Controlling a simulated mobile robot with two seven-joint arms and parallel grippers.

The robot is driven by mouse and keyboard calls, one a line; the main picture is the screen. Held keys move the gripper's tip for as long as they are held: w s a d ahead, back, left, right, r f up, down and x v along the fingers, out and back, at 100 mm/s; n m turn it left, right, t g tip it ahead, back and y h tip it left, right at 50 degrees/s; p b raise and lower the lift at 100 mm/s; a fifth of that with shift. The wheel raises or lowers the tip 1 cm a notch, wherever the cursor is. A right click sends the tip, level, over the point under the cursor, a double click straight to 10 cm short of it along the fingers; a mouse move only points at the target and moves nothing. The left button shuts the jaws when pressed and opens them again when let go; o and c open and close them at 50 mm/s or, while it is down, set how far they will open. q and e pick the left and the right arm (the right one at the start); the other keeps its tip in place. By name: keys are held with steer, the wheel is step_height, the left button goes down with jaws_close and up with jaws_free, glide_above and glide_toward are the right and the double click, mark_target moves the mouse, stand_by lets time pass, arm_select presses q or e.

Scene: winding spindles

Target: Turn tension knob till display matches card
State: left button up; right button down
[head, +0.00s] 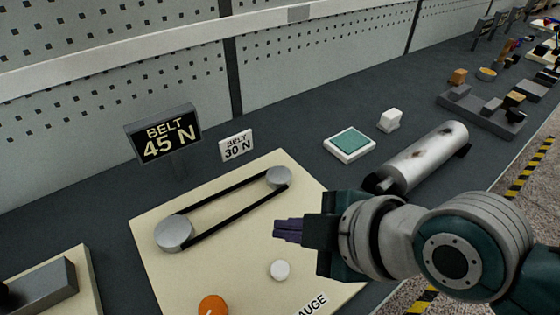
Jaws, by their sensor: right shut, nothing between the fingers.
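The dark display (164,133) stands behind the cream board and reads BELT 45 N. The white card (236,146) to its right reads BELT 30 N. An orange knob (212,306) with a pale mark sits at the front of the cream board (235,258), partly cut off by the picture's lower edge. A black belt (232,214) runs around two grey pulleys on the board. My right gripper (276,230) is shut and empty above the board's right part, apart from the knob. My left gripper is out of view.
A white button-like disc (279,270) and a label ending in AUGE (312,305) are on the board. A grey roller (425,157), a teal-topped pad (349,143) and a white block (390,120) lie to the right. A grey block (40,288) sits at lower left.

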mark_target(287, 272)
steer(key=shift+f+b, duration=4.1)
steer(key=shift+f, duration=0.3)
steer(key=shift+f+b, duration=0.35)
steer(key=shift+f, duration=0.05)
steer(key=shift+f+b, duration=0.45)
steer(key=shift+r+p, duration=0.9)
steer(key=shift+r, duration=0.1)
step_height(287, 272, up, 5)
steer(key=p, duration=0.5)
